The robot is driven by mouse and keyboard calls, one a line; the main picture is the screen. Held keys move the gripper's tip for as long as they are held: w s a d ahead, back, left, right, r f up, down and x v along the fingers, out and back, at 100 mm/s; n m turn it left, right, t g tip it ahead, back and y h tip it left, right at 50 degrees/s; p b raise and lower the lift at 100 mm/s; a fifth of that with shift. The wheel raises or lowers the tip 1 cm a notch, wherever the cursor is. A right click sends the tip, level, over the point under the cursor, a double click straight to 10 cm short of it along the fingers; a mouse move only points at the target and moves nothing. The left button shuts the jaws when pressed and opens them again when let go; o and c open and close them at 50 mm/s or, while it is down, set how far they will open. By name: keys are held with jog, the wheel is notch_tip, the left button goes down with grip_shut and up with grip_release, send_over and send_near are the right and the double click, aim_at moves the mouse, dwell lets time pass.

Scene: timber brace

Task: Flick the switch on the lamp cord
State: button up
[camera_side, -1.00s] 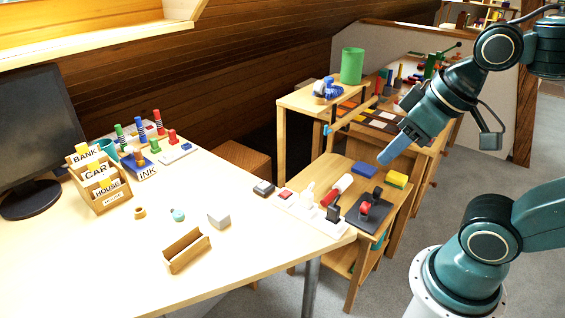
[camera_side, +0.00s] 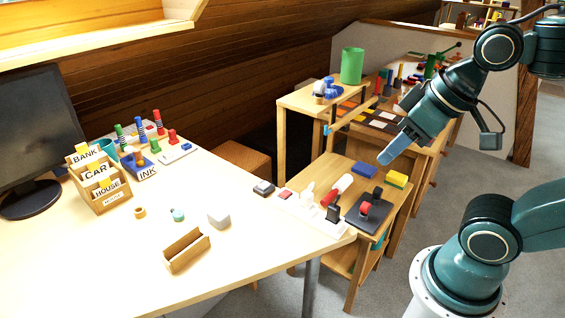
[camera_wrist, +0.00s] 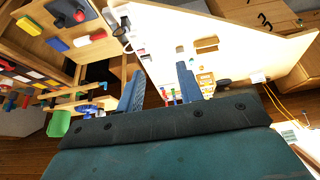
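My gripper (camera_side: 386,160) is in the air above the low wooden stand, to the right of the desk corner. In the wrist view my gripper (camera_wrist: 160,68) shows two blue fingers apart with nothing between them. A small dark box (camera_side: 264,188), possibly the cord switch, lies on the desk's right edge. My gripper is well apart from these. No lamp or cord can be made out clearly in the side view.
The low stand (camera_side: 340,177) carries a red-and-white cylinder, blue and yellow blocks and a dark plate with a red knob. A wooden trough (camera_side: 187,250), grey block (camera_side: 219,219) and card box (camera_side: 100,178) are on the desk.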

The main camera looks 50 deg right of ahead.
jog(key=shift+c, duration=0.3)
grip_shut()
dwell(1.3)
